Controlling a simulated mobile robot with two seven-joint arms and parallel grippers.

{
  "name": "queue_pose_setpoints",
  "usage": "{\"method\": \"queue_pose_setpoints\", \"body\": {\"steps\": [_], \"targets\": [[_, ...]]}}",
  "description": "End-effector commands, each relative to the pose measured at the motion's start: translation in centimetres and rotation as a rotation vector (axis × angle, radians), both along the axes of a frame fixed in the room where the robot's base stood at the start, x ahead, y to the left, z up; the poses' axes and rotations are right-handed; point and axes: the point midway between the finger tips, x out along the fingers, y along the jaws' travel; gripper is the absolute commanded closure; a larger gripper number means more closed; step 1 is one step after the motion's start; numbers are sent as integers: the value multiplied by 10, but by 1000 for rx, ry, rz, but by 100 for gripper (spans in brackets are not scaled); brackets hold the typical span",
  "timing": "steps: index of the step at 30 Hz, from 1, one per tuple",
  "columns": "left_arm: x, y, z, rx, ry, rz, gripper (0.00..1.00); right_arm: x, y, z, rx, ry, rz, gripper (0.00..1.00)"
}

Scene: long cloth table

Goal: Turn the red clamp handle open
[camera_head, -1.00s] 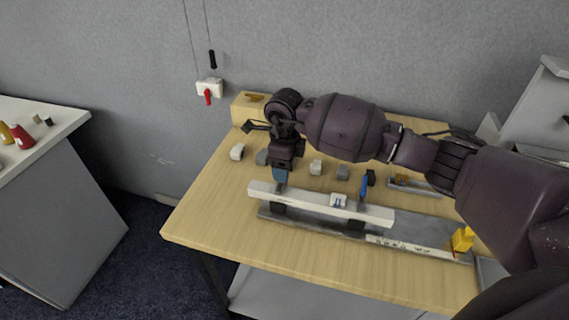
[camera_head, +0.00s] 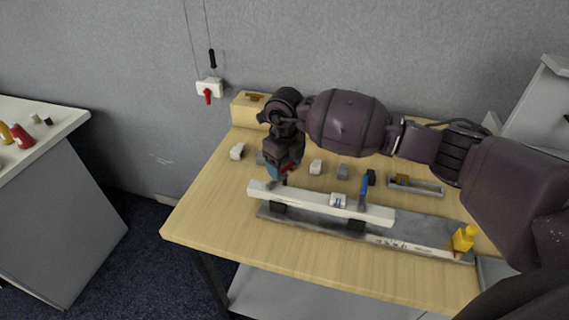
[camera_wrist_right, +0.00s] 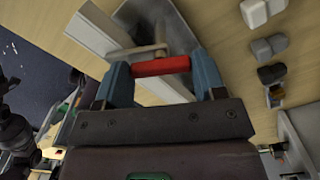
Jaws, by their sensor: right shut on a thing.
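The red clamp handle (camera_wrist_right: 160,67) lies between the two blue-grey fingers of my right gripper (camera_wrist_right: 161,72) in the wrist view, and the fingers are shut on its ends. In the head view a bit of red shows at my right gripper (camera_head: 284,171), over the left part of the white bar (camera_head: 318,204). The handle's clamp is mostly hidden by the gripper there. A second clamp with an upright blue handle (camera_head: 364,192) stands further right on the bar. My left gripper is not in view.
The bar sits on dark blocks over a grey plate (camera_head: 415,231) on the wooden table. Several small white and grey blocks lie behind it. A yellow bottle-like thing (camera_head: 463,238) stands at the right. A wall switch with a red lever (camera_head: 208,96) is behind.

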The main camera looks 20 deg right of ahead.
Motion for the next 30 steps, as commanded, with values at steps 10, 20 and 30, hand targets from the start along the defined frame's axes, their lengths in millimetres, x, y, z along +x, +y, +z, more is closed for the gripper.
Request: {"method": "queue_pose_setpoints", "body": {"steps": [10,20,30], "targets": [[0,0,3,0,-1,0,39,1,0,2,-1,-3,-329,60],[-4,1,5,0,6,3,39,1,0,3,0,-3,-642,60],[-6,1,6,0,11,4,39,1,0,3,0,-4,-916,60]]}}
